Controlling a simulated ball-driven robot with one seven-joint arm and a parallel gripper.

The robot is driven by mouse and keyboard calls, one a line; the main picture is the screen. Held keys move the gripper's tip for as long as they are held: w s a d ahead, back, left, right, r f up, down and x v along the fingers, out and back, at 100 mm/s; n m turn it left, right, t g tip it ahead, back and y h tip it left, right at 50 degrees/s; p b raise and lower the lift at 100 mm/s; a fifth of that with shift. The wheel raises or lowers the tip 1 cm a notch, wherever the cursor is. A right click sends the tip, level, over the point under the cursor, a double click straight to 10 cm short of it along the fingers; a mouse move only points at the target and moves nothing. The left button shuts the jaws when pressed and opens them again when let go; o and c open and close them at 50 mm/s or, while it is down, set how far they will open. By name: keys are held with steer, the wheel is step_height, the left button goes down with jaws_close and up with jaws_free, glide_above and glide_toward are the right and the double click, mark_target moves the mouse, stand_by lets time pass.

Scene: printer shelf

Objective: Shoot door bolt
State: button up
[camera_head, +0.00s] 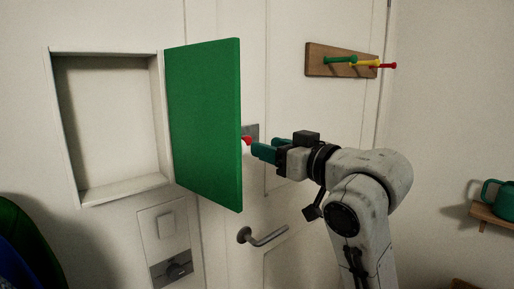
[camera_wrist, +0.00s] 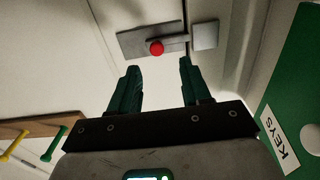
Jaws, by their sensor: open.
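The door bolt (camera_wrist: 152,41) is a grey plate with a rod and a red knob (camera_wrist: 157,47), near the top of the wrist view. A separate grey keeper plate (camera_wrist: 205,35) sits to the right of it, across the door's edge gap. In the head view the red knob (camera_head: 247,141) shows just past the edge of the green cabinet door, which hides part of the bolt. My gripper (camera_head: 265,151) is open and empty close to the knob. In the wrist view its two green fingers (camera_wrist: 158,85) point toward the bolt, with the knob ahead, between their lines.
The open green cabinet door (camera_head: 205,120) stands left of my gripper; it also shows at right in the wrist view (camera_wrist: 300,60) with a KEYS label (camera_wrist: 280,140). A wooden peg rack (camera_head: 318,60) is at upper right. A door handle (camera_head: 262,238) is below.

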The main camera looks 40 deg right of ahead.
steer(key=shift+s, duration=2)
